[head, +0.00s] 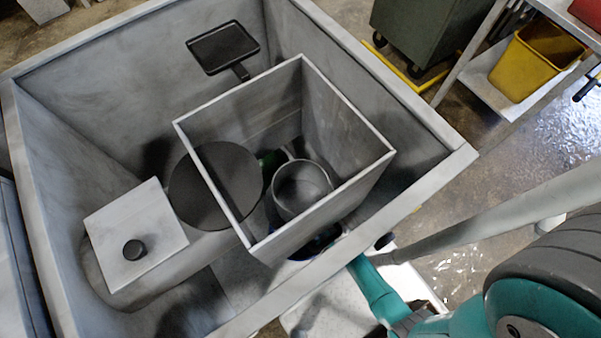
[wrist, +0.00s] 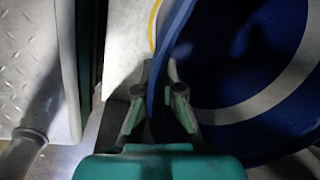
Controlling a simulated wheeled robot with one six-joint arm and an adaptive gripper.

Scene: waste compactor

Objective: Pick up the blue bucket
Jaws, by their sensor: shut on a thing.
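The blue bucket (wrist: 262,60) fills the right of the wrist view, with its inside facing the camera and a pale curved band across it. Its rim runs between the two fingers of my gripper (wrist: 172,88), which is shut on it. In the head view only a dark blue sliver of the bucket (head: 318,243) shows below the open grey box. My teal wrist shows beside it there, but the fingertips are hidden. I cannot tell from these views what the bucket rests on.
A large grey open-topped compactor (head: 90,50) surrounds an open grey box (head: 345,120) holding a grey cylinder (head: 301,187). A yellow bin (head: 535,60) stands on a shelf at upper right. A diamond-plate surface (wrist: 35,70) lies left of my gripper. Wet floor is open at right.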

